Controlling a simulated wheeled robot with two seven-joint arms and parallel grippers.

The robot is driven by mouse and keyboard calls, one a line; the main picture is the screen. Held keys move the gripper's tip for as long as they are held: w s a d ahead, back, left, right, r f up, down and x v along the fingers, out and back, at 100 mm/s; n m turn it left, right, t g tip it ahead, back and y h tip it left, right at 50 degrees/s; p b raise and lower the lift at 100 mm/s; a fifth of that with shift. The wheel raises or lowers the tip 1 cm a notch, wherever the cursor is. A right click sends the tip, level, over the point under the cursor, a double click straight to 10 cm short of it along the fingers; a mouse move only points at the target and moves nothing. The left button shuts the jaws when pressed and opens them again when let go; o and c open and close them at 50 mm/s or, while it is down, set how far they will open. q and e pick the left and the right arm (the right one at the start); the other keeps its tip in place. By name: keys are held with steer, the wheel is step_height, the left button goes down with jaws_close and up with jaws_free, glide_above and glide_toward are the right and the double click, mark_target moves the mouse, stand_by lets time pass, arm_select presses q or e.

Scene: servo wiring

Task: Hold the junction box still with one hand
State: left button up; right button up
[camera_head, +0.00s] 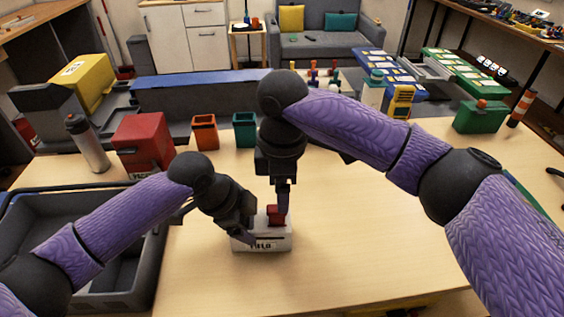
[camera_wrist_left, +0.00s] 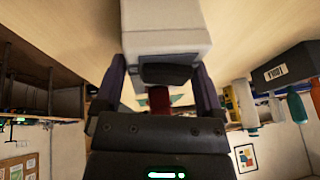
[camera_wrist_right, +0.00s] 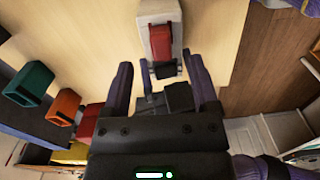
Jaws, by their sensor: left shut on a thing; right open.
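The white junction box (camera_head: 280,243), with dark lettering on its front, sits on the table. A red block (camera_head: 275,214) stands on its top. My left gripper (camera_head: 247,233) is shut on the box from its left side. The left wrist view shows the box (camera_wrist_left: 165,30) between the two fingers. My right gripper (camera_head: 281,206) is open, above the box beside the red block. In the right wrist view the box (camera_wrist_right: 145,12) and red block (camera_wrist_right: 160,42) lie ahead of the open fingers (camera_wrist_right: 159,68), with nothing clearly gripped.
A grey bin (camera_head: 125,275) stands at the left. A red box (camera_head: 143,140), an orange cup (camera_head: 204,133) and a teal cup (camera_head: 244,130) stand behind. A green box (camera_head: 479,117) is at the far right. The table (camera_head: 360,240) right of the junction box is clear.

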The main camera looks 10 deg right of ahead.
mark_target(277, 216)
step_height(277, 216, down, 6)
steer(key=shift+r, duration=0.1)
jaws_close()
stand_by(0.6)
